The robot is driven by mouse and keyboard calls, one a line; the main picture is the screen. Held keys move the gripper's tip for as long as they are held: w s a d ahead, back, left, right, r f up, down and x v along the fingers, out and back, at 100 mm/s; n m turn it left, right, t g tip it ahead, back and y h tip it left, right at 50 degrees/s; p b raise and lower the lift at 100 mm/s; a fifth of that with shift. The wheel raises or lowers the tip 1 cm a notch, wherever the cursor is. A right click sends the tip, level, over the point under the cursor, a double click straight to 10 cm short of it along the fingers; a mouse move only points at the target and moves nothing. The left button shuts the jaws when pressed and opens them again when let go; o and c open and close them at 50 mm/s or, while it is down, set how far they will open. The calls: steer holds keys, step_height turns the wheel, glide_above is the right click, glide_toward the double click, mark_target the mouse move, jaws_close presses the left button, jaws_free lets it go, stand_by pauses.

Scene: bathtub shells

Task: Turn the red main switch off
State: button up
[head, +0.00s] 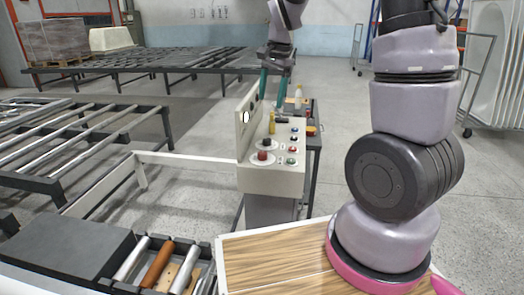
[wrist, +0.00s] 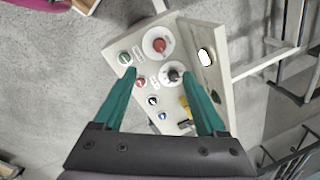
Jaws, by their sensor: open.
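A pale control box (head: 270,182) stands in the middle of the head view, with a sloping top panel and an upright back plate. A red rotary knob (head: 263,155) on a round white plate sits near the panel's front edge. The same red knob (wrist: 159,45) shows in the wrist view, beyond my fingertips; its exact turned position is too small to tell. A black knob (wrist: 173,76) on a similar white plate lies between the fingers in that view. My gripper (head: 271,101) is open and empty, with teal fingers pointing down above the panel; it also shows in the wrist view (wrist: 159,71).
Beside the knobs are green (wrist: 124,58), small red (wrist: 140,82) and blue (wrist: 162,115) buttons, and a yellow piece (wrist: 184,103). The back plate (head: 246,118) rises along the panel's left. A wooden surface (head: 275,262) is in front. Roller tables (head: 90,145) stand left.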

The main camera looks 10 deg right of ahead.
steer(key=m+g+h, duration=0.1)
steer(key=m, duration=0.1)
glide_above(262, 153)
step_height(262, 153, down, 10)
step_height(262, 153, down, 11)
steer(key=shift+w+d+f, duration=0.1)
steer(key=shift+w, duration=0.05)
jaws_close()
